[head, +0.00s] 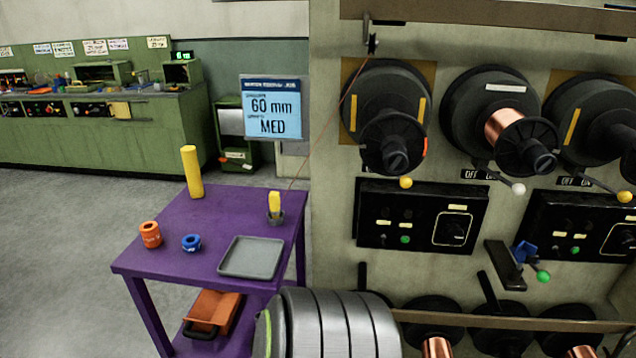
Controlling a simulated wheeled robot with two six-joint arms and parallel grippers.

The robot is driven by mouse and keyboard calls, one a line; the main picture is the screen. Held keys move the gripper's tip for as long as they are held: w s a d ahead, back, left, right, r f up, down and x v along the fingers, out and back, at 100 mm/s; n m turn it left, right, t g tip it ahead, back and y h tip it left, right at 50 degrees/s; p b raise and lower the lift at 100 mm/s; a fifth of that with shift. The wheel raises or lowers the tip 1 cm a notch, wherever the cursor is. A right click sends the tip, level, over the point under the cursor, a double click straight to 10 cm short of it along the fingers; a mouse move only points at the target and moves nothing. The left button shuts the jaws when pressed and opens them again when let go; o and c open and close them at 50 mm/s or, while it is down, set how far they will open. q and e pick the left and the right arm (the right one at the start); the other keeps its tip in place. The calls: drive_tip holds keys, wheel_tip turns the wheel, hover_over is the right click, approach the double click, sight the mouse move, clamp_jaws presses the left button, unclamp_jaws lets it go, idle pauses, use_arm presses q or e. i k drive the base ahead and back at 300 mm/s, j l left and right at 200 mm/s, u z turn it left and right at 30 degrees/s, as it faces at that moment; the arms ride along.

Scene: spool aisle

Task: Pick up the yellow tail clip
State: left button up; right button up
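A small upright yellow piece (275,202), which looks like the yellow tail clip, stands in a small dark round holder (276,218) near the right edge of the purple cart's top (225,215). A thin reddish wire runs from a small guide pulley (373,42) down toward it; whether the wire touches it is too fine to tell. A taller plain yellow cylinder (192,172) stands at the back left of the same cart. Neither gripper shows in the head view.
An orange ring piece (150,235), a blue ring piece (191,242) and a grey tray (251,257) sit on the cart. An orange box (211,313) is on its lower shelf. A machine panel (335,180) with large spools (388,105) stands close on the right. Floor left is open.

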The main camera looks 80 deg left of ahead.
sight(273, 196)
drive_tip(key=u, duration=3)
